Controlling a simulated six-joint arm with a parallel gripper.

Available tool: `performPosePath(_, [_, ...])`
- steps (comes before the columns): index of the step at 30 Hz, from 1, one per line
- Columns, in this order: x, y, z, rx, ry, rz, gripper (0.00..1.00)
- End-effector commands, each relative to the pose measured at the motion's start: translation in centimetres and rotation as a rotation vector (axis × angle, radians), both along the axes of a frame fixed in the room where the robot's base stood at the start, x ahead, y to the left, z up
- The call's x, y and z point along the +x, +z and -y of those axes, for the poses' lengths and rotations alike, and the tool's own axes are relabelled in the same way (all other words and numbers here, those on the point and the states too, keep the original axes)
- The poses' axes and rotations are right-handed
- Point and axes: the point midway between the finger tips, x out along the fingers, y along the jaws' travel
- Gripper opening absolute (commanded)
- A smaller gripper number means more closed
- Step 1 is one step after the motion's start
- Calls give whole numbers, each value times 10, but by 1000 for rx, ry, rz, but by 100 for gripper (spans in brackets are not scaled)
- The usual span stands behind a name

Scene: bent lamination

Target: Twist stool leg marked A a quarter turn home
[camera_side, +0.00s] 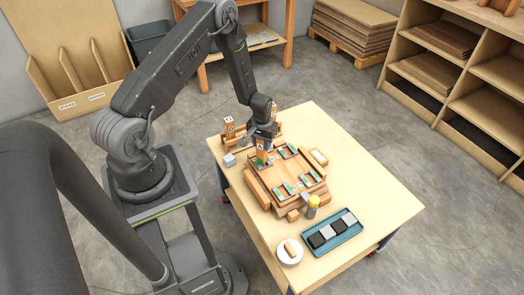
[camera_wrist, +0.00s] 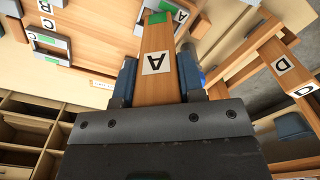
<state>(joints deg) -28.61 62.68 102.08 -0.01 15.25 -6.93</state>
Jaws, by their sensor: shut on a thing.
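The wooden stool leg marked A (camera_wrist: 157,84) is between the two blue-grey fingers of my gripper (camera_wrist: 160,78) in the wrist view. My gripper is shut on it. In the side view the leg (camera_side: 262,154) stands roughly upright under my gripper (camera_side: 263,139), at the far left part of the stool seat (camera_side: 283,182). A green patch (camera_wrist: 157,18) shows at the leg's far end, beside a white A label (camera_wrist: 181,16) on the seat. I cannot tell how far the leg is turned in its socket. Other sockets (camera_wrist: 50,41) carry green patches and labels.
More marked legs, including D (camera_wrist: 282,66), stand in a wooden rack close behind my gripper. A teal tray (camera_side: 313,251), a white dish (camera_side: 279,257), a yellow-topped bottle (camera_side: 312,203) and small blocks sit around the seat. The table's right side (camera_side: 380,195) is clear.

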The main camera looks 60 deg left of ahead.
Motion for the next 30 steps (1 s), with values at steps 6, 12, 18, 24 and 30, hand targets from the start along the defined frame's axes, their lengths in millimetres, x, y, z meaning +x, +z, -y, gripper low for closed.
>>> performPosePath(6, [0,0,0,0,1,0,3])
performPosePath(12, [0,0,0,0,-81,0,3])
performPosePath(18, [0,0,0,0,-279,0,3])
performPosePath(24, [0,0,0,0,-315,0,3])
performPosePath(30, [0,0,0,0,-316,0,3])
